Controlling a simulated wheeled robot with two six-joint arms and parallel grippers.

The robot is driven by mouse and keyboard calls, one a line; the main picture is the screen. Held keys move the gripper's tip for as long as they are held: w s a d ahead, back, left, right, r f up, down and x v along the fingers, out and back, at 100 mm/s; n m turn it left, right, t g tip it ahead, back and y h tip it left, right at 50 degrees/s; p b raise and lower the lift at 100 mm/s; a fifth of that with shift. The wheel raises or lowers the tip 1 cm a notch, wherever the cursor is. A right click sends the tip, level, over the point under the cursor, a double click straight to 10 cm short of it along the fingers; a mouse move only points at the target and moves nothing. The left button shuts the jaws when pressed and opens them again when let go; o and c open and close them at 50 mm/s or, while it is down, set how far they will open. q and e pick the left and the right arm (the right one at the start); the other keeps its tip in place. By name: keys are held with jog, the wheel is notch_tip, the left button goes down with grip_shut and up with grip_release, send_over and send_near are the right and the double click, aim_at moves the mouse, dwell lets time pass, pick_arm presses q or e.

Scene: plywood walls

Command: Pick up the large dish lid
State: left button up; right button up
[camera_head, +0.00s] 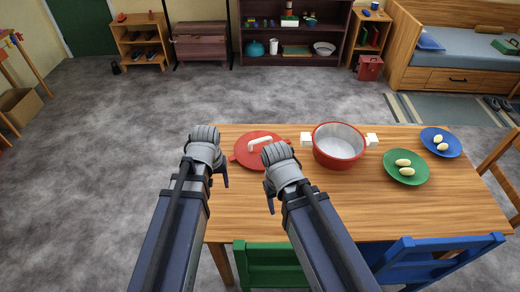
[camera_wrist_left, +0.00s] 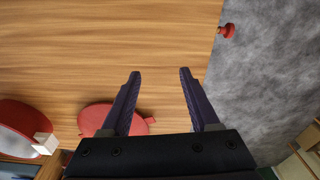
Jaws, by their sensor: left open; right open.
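The large dish lid (camera_head: 246,155) is red and round with a white bar handle (camera_head: 260,142). It lies on the wooden table near the far left edge, its right part hidden by my right gripper (camera_head: 279,172). My left gripper (camera_head: 212,170) is just left of the lid, over the table's left edge, open and empty. In the left wrist view its two fingers (camera_wrist_left: 159,76) are apart over bare wood, and the lid (camera_wrist_left: 98,117) shows partly behind the left finger. My right gripper is open; only one finger shows clearly. I see nothing in it.
A red pot (camera_head: 337,160) with white handles stands right of the lid. A green plate (camera_head: 414,179) and a blue plate (camera_head: 434,149) hold pale egg-shaped items. Green (camera_head: 272,265) and blue (camera_head: 440,257) chairs stand at the near edge. Floor left of the table is clear.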

pick_arm(q)
jog(key=w+d+n, duration=0.3)
jog(key=w+n, duration=0.5)
jog(key=w, duration=0.4)
jog(key=n+t, duration=0.1)
jog(key=n, duration=1.1)
send_over(260, 141)
jog(key=shift+h, duration=0.3)
jog(key=f+b, duration=0.5)
jog(key=w+f+b, duration=0.1)
jog(key=f+b, duration=0.1)
jog(key=b, duration=0.1)
jog(key=shift+f, duration=0.4)
pick_arm(e)
notch_tip(260, 141, down, 8)
jog(key=shift+f, duration=0.1)
pick_arm(q)
jog(key=shift+r, duration=0.1)
grip_shut()
